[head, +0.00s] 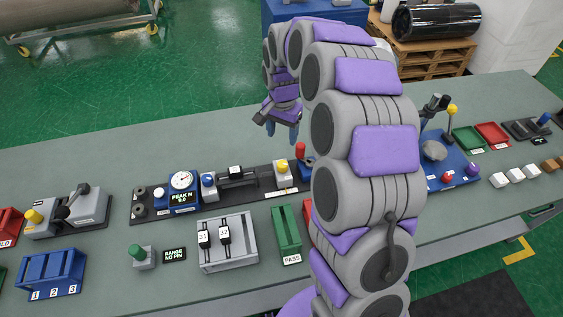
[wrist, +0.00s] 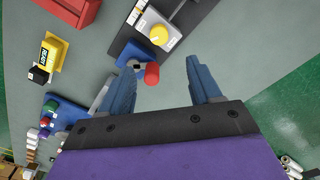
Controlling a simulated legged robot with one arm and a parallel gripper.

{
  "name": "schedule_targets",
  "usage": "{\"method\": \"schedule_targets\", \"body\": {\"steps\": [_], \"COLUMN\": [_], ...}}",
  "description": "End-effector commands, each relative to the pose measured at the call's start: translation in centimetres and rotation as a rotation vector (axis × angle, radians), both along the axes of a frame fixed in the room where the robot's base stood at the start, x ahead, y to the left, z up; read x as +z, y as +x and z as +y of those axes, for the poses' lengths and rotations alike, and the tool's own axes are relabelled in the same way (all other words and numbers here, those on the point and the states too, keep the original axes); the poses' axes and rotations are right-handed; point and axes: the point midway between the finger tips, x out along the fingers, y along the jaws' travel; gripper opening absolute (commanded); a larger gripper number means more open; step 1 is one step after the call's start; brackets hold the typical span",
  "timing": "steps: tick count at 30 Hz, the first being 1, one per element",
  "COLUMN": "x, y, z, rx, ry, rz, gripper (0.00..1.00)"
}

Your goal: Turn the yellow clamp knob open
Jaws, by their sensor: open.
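A yellow knob (head: 282,165) sits on a white block at the right end of a long black fixture (head: 230,205). The wrist view shows this knob (wrist: 153,32) beyond the fingertips, with a pale pointer mark on top. My gripper (head: 281,130) is open and empty above the back of the bench, behind and above the knob. In the wrist view my gripper (wrist: 161,66) has its two blue fingers apart, not touching the knob. I cannot tell from the pictures which yellow knob is the clamp's.
A red cylinder (wrist: 152,73) on a blue block stands close to the knob. A dial gauge (head: 182,181) and a blue-and-white knob share the fixture. A green tray (head: 288,232) lies in front. My arm hides part of the bench. The back strip of bench is clear.

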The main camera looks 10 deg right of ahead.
Motion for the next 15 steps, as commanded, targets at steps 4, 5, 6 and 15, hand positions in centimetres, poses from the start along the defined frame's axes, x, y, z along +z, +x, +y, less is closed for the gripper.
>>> {"method": "schedule_targets", "body": {"steps": [4, 5, 6, 15], "x": [-3.3, -3.9, -4.7, -10.3], "y": [-0.1, -0.1, -0.2, -0.2], "z": [0.0, 0.0, 0.0, 0.0], "rx": [0.002, 0.002, 0.002, 0.002], "ry": [0.0, 0.0, 0.0, -0.001], "rz": [0.006, 0.005, 0.005, 0.005], "gripper": [0.63, 0.63, 0.63, 0.63]}}
